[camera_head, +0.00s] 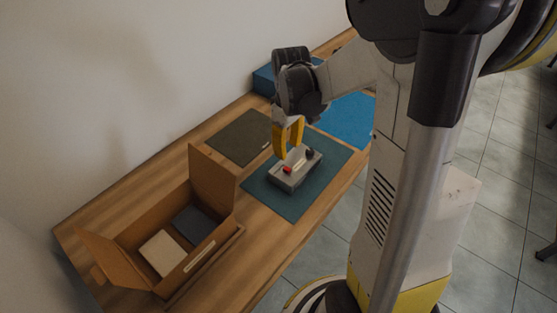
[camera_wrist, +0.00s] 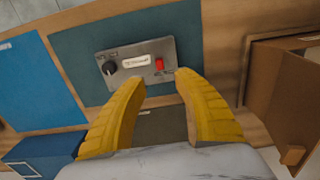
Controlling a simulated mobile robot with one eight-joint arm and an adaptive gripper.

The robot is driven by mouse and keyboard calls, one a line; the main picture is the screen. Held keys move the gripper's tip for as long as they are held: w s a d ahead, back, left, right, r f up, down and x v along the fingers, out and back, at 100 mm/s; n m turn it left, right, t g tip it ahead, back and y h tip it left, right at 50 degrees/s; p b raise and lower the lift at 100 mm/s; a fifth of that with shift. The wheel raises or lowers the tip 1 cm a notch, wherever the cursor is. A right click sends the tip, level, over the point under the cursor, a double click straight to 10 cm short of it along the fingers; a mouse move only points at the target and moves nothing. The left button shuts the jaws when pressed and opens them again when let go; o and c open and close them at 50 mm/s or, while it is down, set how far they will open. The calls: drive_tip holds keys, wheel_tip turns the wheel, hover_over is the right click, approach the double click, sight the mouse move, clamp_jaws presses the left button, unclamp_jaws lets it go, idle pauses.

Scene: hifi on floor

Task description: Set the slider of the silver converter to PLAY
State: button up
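The silver converter (camera_head: 296,168) lies on a teal mat (camera_head: 281,201) on the wooden bench. In the wrist view the converter (camera_wrist: 137,85) shows a black knob (camera_wrist: 109,68) at its left, a pale label strip in the middle and a red slider (camera_wrist: 159,64) at its right. The lettering is too small to read, so I cannot tell the slider's setting. My gripper (camera_head: 288,152) is above the converter, its yellow fingers pointing down. In the wrist view my gripper (camera_wrist: 161,88) has its fingertips apart, with nothing between them. I see no contact with the slider.
An open cardboard box (camera_head: 205,252) with a pale and a dark item inside stands at the near left of the bench. A dark mat (camera_head: 240,137) lies behind the teal one, and a blue mat (camera_head: 347,119) to its right. A blue box (camera_head: 263,80) stands farther back by the wall.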

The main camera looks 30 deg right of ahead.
sight(287, 169)
wheel_tip(287, 169, down, 9)
drive_tip(key=b, duration=0.3)
drive_tip(key=shift+f+b, duration=0.2)
drive_tip(key=shift+b, duration=0.1)
clamp_jaws()
